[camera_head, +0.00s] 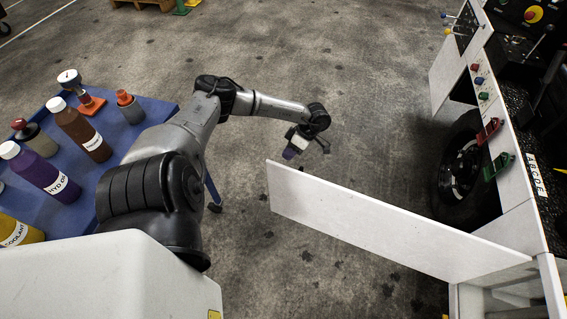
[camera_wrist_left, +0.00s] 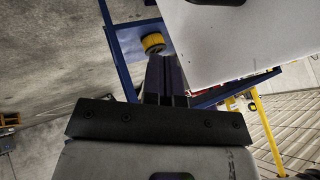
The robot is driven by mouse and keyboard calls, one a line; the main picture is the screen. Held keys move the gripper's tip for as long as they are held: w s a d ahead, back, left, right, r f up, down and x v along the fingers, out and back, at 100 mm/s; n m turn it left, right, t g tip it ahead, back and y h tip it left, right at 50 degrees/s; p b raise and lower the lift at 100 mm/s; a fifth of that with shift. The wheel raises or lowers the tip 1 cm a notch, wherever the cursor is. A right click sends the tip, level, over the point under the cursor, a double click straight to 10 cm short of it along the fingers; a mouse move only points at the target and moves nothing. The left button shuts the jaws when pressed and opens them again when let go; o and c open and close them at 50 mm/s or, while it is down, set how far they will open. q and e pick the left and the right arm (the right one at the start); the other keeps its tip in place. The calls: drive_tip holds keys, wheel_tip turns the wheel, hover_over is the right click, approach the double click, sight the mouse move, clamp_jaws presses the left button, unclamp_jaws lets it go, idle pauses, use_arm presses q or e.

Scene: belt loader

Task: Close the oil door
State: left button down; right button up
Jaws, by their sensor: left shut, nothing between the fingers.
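The oil door is most likely the white panel (camera_head: 390,232) standing open in the head view. It reaches from the white machine side at the lower right out to the left. My left gripper (camera_head: 289,154) is just beyond the panel's free end, near its top corner, with a small gap seen between them. In the left wrist view its dark fingers (camera_wrist_left: 166,80) are shut and empty. A white surface (camera_wrist_left: 245,45) with a dark fitting fills the upper right there; I cannot tell surely whether it is the door. My right gripper is out of view.
A blue cart (camera_head: 150,108) with several bottles stands at the left. The belt loader's side (camera_head: 520,180), with a black wheel (camera_head: 465,170) and red and green handles, is at the right. Concrete floor (camera_head: 350,90) lies clear between and beyond.

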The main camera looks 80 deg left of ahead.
use_arm(q)
drive_tip(key=shift+s+d+f, duration=0.1)
drive_tip(key=shift+s+d, duration=0.55)
drive_tip(key=shift+d, duration=0.2)
drive_tip(key=shift+s+d+f, duration=0.1)
drive_tip(key=shift+s+d, duration=0.5)
drive_tip(key=shift+d, duration=0.25)
drive_tip(key=shift+p, duration=0.35)
